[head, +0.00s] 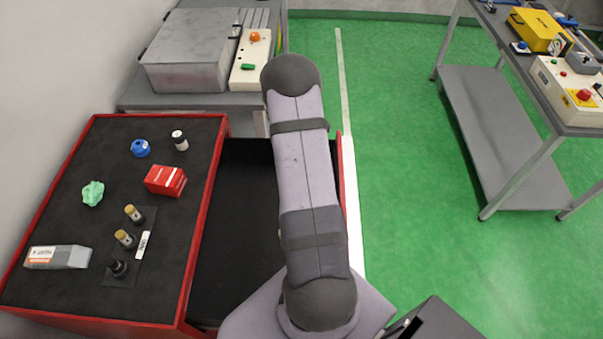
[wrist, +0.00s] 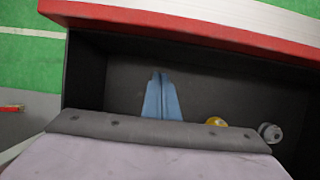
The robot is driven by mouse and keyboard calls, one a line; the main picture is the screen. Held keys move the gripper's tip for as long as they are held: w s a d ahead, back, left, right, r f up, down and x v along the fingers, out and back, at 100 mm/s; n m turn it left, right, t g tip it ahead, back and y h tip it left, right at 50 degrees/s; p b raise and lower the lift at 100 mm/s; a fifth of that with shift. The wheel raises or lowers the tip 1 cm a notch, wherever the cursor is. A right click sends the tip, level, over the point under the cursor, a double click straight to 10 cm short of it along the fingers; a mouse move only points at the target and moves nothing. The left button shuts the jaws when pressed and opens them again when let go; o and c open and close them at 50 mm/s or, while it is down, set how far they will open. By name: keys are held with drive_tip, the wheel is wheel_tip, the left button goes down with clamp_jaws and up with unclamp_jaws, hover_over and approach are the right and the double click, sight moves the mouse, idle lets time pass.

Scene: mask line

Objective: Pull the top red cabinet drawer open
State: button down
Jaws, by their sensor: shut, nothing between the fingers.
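The red cabinet (head: 205,200) stands at left with a black top. Its top drawer is pulled out to the right, and the black interior (head: 240,200) shows beside the cabinet. The red drawer front (wrist: 190,27) crosses the top of the wrist view; in the head view my arm hides much of it. My gripper (wrist: 159,75) shows as two blue-grey fingers, shut and empty, pointing towards the inside of the drawer front. Contact with it cannot be told. In the head view my arm hides the gripper.
An orange-yellow item (wrist: 216,122) and a grey round item (wrist: 270,132) show by the drawer. A red box (head: 166,181), blue item (head: 140,148) and several small things lie on the cabinet top. Green floor is clear at right; a grey workbench (head: 520,130) stands beyond.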

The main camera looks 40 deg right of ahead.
drive_tip(key=w+a+r+b, duration=0.2)
drive_tip(key=w+a+r, duration=0.3)
drive_tip(key=r, duration=0.4)
drive_tip(key=shift+w+a+r+b, duration=0.15)
drive_tip(key=shift+w+a+b, duration=0.1)
drive_tip(key=shift+b, duration=0.05)
